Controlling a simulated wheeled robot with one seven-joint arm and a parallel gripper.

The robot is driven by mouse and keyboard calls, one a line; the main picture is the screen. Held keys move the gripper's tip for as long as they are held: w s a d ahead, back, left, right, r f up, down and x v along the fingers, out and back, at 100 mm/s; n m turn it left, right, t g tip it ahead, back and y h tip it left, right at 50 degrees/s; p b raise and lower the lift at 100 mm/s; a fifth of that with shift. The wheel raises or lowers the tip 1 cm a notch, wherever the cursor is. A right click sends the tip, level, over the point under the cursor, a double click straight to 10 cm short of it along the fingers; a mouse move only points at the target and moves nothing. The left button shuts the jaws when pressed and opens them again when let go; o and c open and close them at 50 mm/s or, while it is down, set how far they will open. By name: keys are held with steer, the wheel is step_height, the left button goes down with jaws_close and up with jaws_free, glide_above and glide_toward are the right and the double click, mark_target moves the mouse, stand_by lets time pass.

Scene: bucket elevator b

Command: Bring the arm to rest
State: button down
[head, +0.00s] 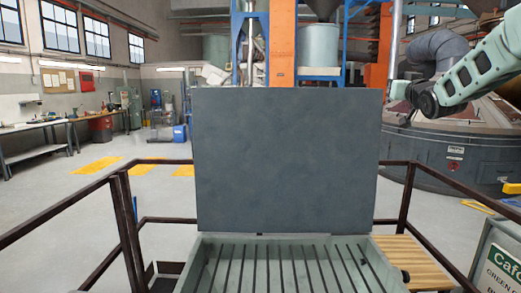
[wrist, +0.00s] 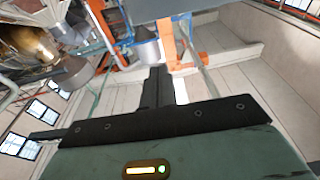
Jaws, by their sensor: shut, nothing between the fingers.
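My arm (head: 480,72) reaches in from the right edge of the head view, raised high. It is pale green with dark joints. The end of the arm is not clearly shown there. In the wrist view my gripper (wrist: 157,88) has its dark fingers together, with nothing between them. The fingers point into open air, toward the upper part of the hall, and touch nothing. The wrist picture is strongly tilted.
A slatted grate (head: 280,268) lies low in front of me, with a dark upright panel (head: 290,160) behind it. Brown railings (head: 125,215) stand around it. A large round machine (head: 450,150) stands behind the arm at right. Open floor (head: 75,215) lies left.

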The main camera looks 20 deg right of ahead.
steer(key=s+a+f+n+g+y+b, duration=0.1)
steer(key=s+a+f+n+g+y, duration=0.15)
steer(key=a+f, duration=0.75)
steer(key=s+a+f+n+g+y, duration=0.15)
steer(key=s+a+f+g, duration=0.35)
steer(key=a, duration=0.9)
steer(key=s+a+f+n+g+y+b, duration=0.1)
steer(key=s+a+f+g+y, duration=0.15)
steer(key=a+f, duration=0.7)
steer(key=s+a+f+n+g+y, duration=0.1)
steer(key=s+a+f+g, duration=0.15)
steer(key=s+a, duration=0.3)
steer(key=s+a+f+n+g+y, duration=0.1)
steer(key=s+a+f+n+g, duration=0.1)
steer(key=s+a+f, duration=0.4)
steer(key=s+f+n+g+h, duration=0.1)
steer(key=s+f+g, duration=0.1)
steer(key=s, duration=0.8)
steer(key=s+f+n+g+h, duration=0.1)
steer(key=s+f+n+g, duration=0.1)
steer(key=s, duration=0.8)
steer(key=shift+s+f+g+b, duration=0.25)
steer(key=shift+g+b, duration=0.1)
steer(key=shift+b, duration=0.1)
steer(key=shift+d, duration=0.15)
